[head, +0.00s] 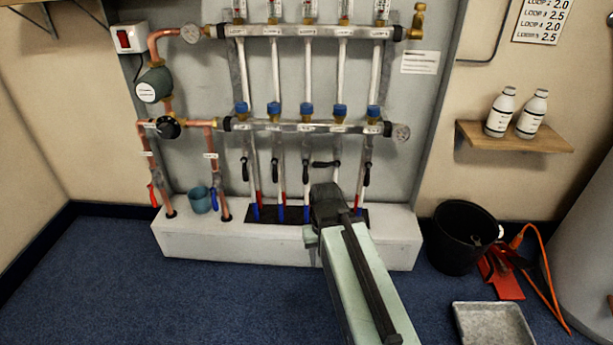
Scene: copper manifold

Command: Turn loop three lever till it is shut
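The copper manifold has an upper bar (270,31) and a lower bar (290,126) on a grey board. Small black levers hang below the lower bar. The third lever from the left (306,171), which I take as loop three, points straight down along its pipe. The fourth lever (326,164) lies crosswise, and the fifth (367,174) hangs down. My gripper (324,192), at the end of my arm, appears just below and right of the third lever. Its fingers are hidden or too dark to make out, and contact cannot be told.
A white plinth (200,236) runs under the manifold, with a blue-grey cup (201,199) on it. A black bucket (462,237), red tool (502,277) and grey tray (492,325) are at right. A shelf (545,138) holds two bottles. The blue floor at left is clear.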

